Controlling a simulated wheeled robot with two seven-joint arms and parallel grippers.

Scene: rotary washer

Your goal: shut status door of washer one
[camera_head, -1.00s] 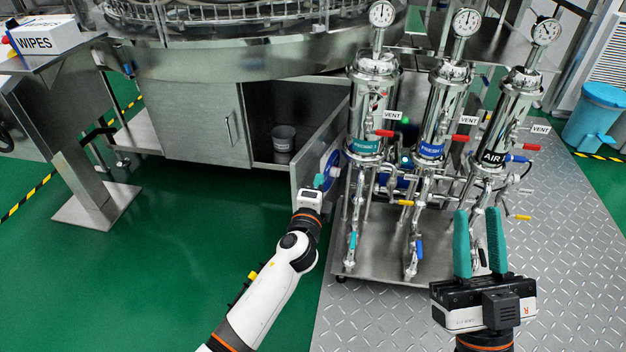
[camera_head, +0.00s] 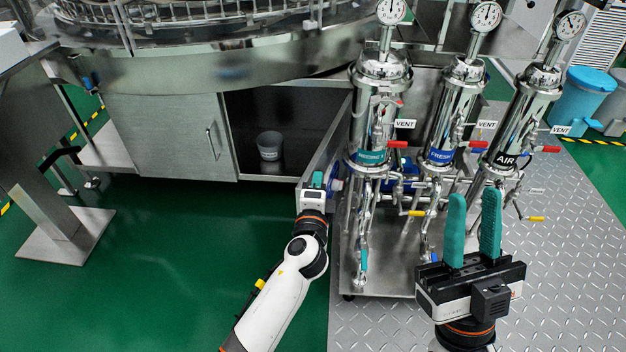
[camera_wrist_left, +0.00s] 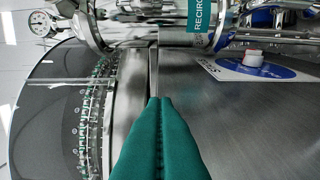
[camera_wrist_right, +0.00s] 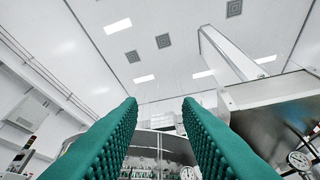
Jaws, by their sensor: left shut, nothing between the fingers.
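The status door (camera_head: 325,148) of the washer stands swung open, seen nearly edge-on beside the dark open compartment (camera_head: 290,118). In the left wrist view its steel face (camera_wrist_left: 255,125) fills the right side, with a blue and white sign (camera_wrist_left: 262,66) and a white knob. My left gripper (camera_head: 318,180) is at the door's near free edge, its fingers shut together and empty. In the left wrist view the fingertips (camera_wrist_left: 160,100) overlap the door's edge line; I cannot tell whether they touch. My right gripper (camera_head: 473,225) is open and empty, raised over the diamond-plate floor.
A grey cup (camera_head: 270,146) sits inside the compartment. A closed cabinet door (camera_head: 170,138) is left of it. Three steel filter cylinders (camera_head: 380,110) with valves and pipes stand close right of the open door. Green floor (camera_head: 180,270) in front is clear.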

